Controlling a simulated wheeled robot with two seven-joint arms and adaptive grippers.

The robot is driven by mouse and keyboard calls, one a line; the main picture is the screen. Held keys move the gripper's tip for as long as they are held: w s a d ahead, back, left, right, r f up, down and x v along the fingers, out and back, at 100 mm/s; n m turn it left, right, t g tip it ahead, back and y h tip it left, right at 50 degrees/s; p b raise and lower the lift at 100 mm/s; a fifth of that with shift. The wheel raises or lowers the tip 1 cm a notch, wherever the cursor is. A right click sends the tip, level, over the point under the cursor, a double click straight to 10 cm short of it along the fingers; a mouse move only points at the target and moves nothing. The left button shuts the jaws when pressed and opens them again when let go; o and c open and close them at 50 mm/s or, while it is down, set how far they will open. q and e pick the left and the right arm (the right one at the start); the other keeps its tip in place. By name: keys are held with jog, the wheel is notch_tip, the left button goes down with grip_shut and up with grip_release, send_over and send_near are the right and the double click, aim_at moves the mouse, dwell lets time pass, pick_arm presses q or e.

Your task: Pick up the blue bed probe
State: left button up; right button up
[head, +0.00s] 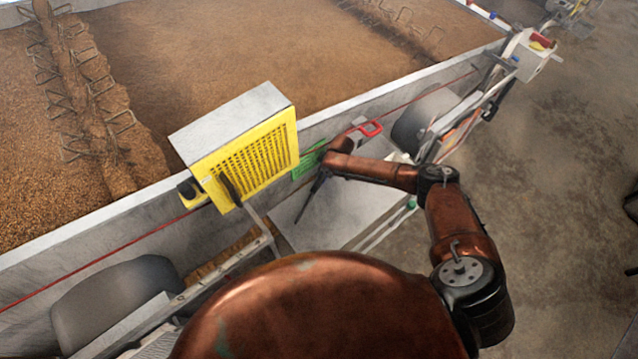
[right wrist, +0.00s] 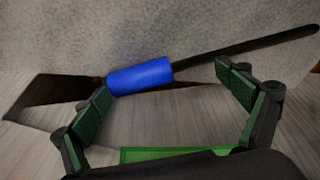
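The blue bed probe shows in the right wrist view as a blue cylindrical grip (right wrist: 140,77) with a long dark shaft running up to the right. A dark, flat piece extends from its left end. The fingers of my right gripper (right wrist: 164,84) are spread, one on each side of the blue grip, with visible gaps. In the head view, my right arm reaches in to the grey tabletop, and a thin dark rod (head: 311,197) slants down from its end. The blue grip is hidden there, and the fingers are hard to make out. My left gripper is out of view.
The grey tabletop (head: 352,215) lies beside the trough wall (head: 125,218). A yellow perforated box (head: 250,155) stands close to the left of my right arm. A red-handled item (head: 370,129) and a green panel (head: 306,164) are near my right arm's end. Open floor lies right.

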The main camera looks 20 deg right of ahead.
jog(key=shift+s, duration=0.1)
jog(key=c, duration=1.7)
jog(key=shift+c, duration=0.2)
